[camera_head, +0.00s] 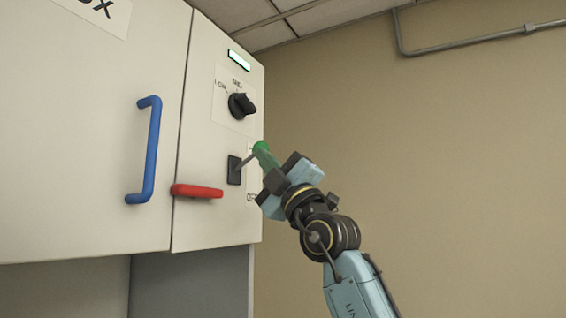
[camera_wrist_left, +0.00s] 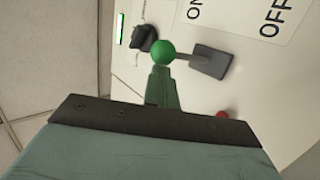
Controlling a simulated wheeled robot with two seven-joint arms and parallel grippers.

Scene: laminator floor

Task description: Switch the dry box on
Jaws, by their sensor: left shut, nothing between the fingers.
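The dry box (camera_head: 80,130) is a large off-white cabinet at the left. On its narrow right panel is a dark switch plate (camera_head: 234,171) with a thin lever ending in a green ball (camera_head: 260,146). The lever slants up and outward, toward the ON label side in the left wrist view, where the plate (camera_wrist_left: 210,62) and ball (camera_wrist_left: 163,52) also show. My left gripper (camera_head: 265,157) is shut and empty, its green fingertips right at the ball, just below it in the head view. I cannot tell whether they touch. My right gripper is out of view.
A black rotary knob (camera_head: 241,105) sits above the switch, with a lit pale-green indicator (camera_head: 239,61) over it. A red handle (camera_head: 197,191) and a blue door handle (camera_head: 147,150) stick out nearby.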

